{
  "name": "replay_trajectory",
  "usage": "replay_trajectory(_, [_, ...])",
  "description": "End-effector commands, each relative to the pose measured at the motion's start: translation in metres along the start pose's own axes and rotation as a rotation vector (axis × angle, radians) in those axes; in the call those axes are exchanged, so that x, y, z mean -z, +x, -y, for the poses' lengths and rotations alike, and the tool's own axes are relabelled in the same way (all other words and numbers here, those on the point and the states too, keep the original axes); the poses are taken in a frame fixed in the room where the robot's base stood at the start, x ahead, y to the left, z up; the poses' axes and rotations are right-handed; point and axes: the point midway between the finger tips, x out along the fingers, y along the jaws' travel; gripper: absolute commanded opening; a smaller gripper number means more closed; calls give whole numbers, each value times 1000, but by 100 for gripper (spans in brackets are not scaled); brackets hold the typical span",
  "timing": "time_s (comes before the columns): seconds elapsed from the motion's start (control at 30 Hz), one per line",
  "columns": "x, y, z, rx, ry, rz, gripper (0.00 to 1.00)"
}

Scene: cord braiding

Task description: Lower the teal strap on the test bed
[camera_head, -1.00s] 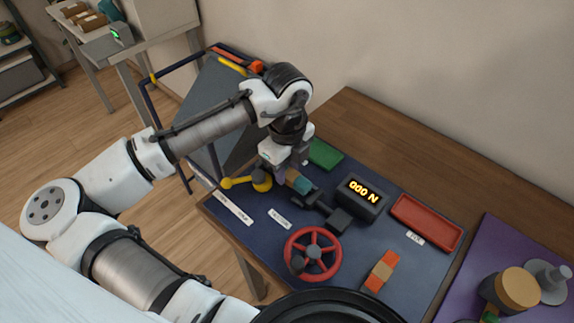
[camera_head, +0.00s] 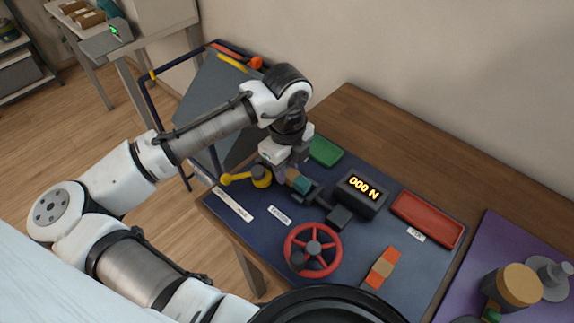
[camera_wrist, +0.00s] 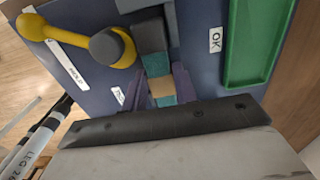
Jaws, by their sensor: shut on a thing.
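The teal strap (camera_head: 301,184), a short band with a tan middle, is held at the test bed, a dark blue board (camera_head: 264,201) with fixtures. It also shows in the wrist view (camera_wrist: 166,101) between the two fingers. My gripper (camera_head: 290,176) is shut on it and points down beside the yellow lever (camera_head: 260,177). In the wrist view, the strap's far end lies at the dark clamp block (camera_wrist: 150,35). I cannot tell whether the strap touches the bed. The gripper hides part of the strap in the head view.
A display (camera_head: 362,192) reads 000 N. A green tray (camera_head: 325,151) lies behind my gripper and a red tray (camera_head: 427,218) at the right.

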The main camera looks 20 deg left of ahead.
Motion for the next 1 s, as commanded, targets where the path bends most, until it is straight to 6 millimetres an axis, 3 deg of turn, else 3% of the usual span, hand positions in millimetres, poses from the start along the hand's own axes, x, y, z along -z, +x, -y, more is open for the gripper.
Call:
replay_trajectory(0.33, [0, 9, 0, 0, 0, -1, 5])
replay_trajectory(0.37, [0, 9, 0, 0, 0, 0, 30])
replay_trajectory(0.57, [0, 8, 0, 0, 0, 0, 54])
replay_trajectory(1.0, [0, 8, 0, 0, 0, 0, 54])
